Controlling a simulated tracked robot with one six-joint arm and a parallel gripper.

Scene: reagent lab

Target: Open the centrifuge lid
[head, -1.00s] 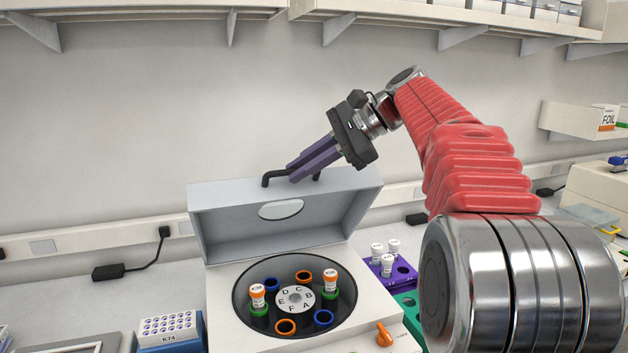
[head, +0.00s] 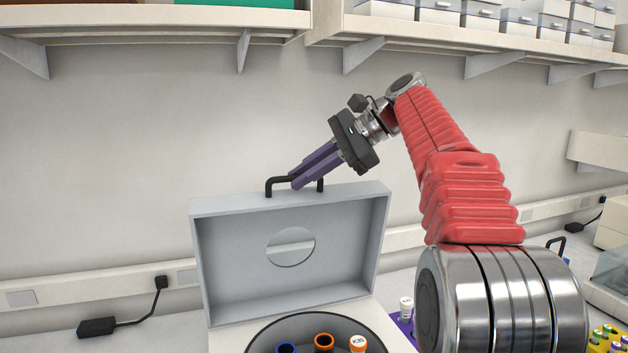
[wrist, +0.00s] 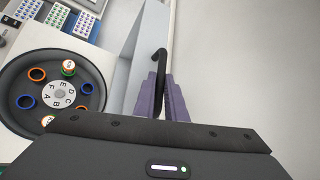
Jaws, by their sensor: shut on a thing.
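The centrifuge lid (head: 240,275) stands raised, close to upright, at the back of the centrifuge in the head view. Its inner face with a round window (head: 291,247) faces me. A black bar handle (head: 281,181) sits on the lid's top edge. My gripper (head: 297,183) is shut on this handle, coming from the upper right. The wrist view also shows the handle (wrist: 159,62) between the two purple fingers (wrist: 161,100).
A wall shelf (head: 420,28) with boxes hangs above my arm. A cable adapter (head: 97,326) lies on the bench at left. A white-capped tube (head: 406,305) in a purple rack stands right of the centrifuge. In the wrist view, tube racks (wrist: 70,20) lie beyond the bowl.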

